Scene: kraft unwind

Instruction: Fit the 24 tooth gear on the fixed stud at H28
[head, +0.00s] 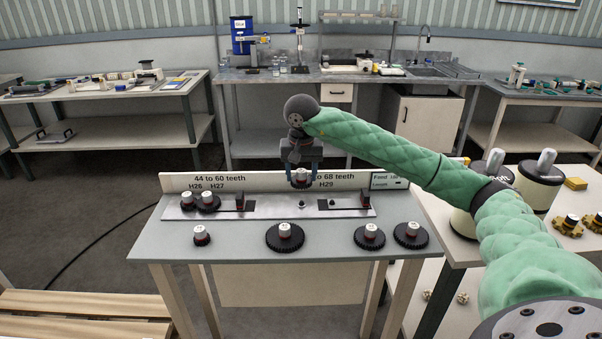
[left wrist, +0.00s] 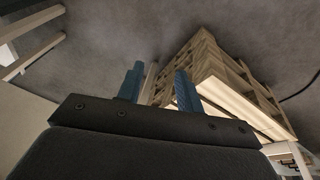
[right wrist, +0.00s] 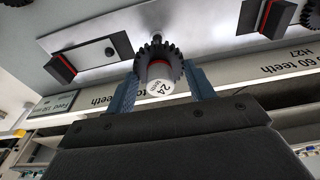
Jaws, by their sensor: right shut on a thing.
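My right gripper (head: 301,174) is shut on the 24 tooth gear (right wrist: 157,54), a dark toothed wheel with a white hub marked 24. In the head view the gear's pale hub (head: 301,175) shows between the fingers, above the back of the bench plate. A small stud (head: 302,204) stands on the plate just below it in the picture; gear and stud look apart. The H28 label is hidden behind my gripper, between H27 and H29. My left gripper (left wrist: 158,88) is open and empty in the left wrist view, outside the head view.
Two gears (head: 208,201) stand at the plate's left. Red-and-black blocks (head: 240,201) stand on the plate (head: 270,208). Several loose gears (head: 285,238) lie along the bench front. The label board (head: 232,181) rises behind. A wooden pallet (left wrist: 215,75) is near my left gripper.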

